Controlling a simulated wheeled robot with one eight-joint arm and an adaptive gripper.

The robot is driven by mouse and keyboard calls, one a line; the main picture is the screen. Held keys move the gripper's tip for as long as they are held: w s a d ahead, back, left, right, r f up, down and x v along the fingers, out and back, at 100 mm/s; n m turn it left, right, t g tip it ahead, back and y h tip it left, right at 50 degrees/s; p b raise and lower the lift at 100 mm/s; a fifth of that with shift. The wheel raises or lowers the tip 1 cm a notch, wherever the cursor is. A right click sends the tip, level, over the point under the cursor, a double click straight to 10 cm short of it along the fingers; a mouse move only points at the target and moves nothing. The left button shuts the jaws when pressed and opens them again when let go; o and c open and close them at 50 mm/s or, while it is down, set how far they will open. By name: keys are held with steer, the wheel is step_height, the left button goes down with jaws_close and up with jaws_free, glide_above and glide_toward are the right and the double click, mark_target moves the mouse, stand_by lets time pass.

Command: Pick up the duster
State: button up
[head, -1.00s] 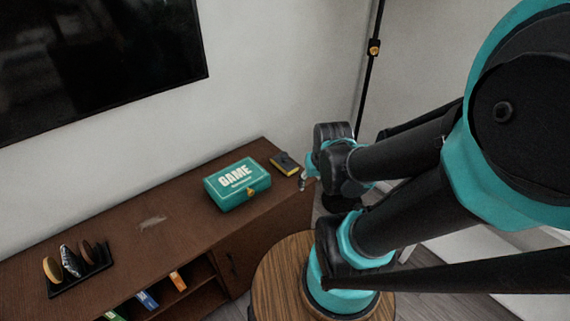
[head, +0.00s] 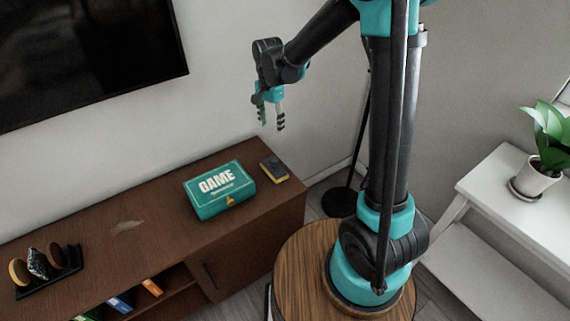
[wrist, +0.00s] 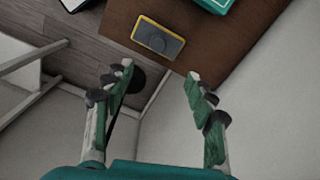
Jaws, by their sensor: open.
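The duster, a small dark block with a yellow edge (head: 273,169), lies flat on the right end of the brown cabinet top, just right of the teal game box. It also shows in the wrist view (wrist: 158,38), beyond my fingertips. My gripper (head: 272,122) is open and empty, raised above the cabinet and pointing down. In the head view it appears over the wall behind the duster. In the wrist view, its two fingers (wrist: 159,75) are spread apart and touch nothing.
The teal game box (head: 218,190) sits close beside the duster. A black rack (head: 45,275) with brush-like items stands at the cabinet's left end. A dark TV (head: 85,55) hangs on the wall above. A potted plant (head: 537,180) stands on a white table to the right.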

glide_above(274, 159)
steer(key=f, duration=0.7)
steer(key=a+f, duration=0.1)
steer(key=f, duration=0.3)
steer(key=shift+w+f, duration=0.15)
steer(key=shift+w, duration=0.2)
steer(key=shift+s+d+f, duration=0.1)
steer(key=shift+f, duration=0.95)
steer(key=shift+s+d+f, duration=0.1)
steer(key=shift+d+f, duration=0.05)
steer(key=shift+f, duration=0.85)
steer(key=shift+s+d+f, duration=0.1)
steer(key=shift+f, duration=0.95)
jaws_close()
